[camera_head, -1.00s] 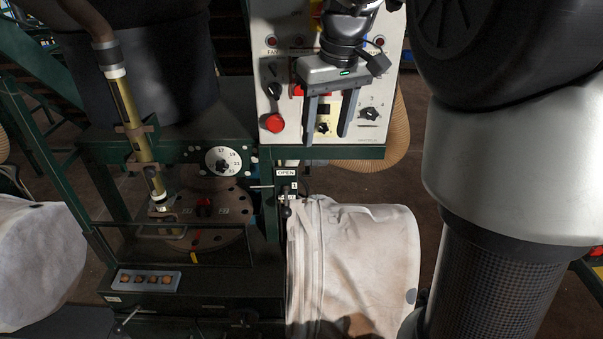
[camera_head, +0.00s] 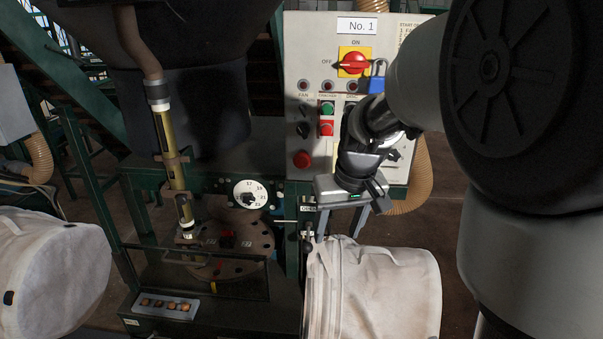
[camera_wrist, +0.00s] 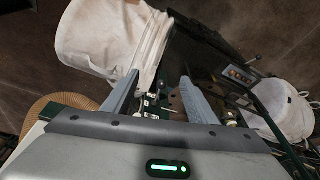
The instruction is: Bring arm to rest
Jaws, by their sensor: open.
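My gripper (camera_head: 345,222) is open and empty in the head view. It points down in front of the lower edge of the control panel (camera_head: 296,60), above the white bulk bag (camera_head: 385,290). In the wrist view my gripper (camera_wrist: 158,92) shows two grey fingers spread apart with nothing between them. The white bag also shows in the wrist view (camera_wrist: 105,38), beyond the finger on the left. My arm comes in from the right and hides part of the panel.
The panel carries a red rotary switch (camera_head: 354,63), a blue padlock (camera_head: 377,78) and several buttons. A round dial (camera_head: 250,195) and a green frame stand left of the gripper. Another white bag (camera_head: 50,270) is at the far left. A tan hose (camera_head: 418,180) hangs behind the panel.

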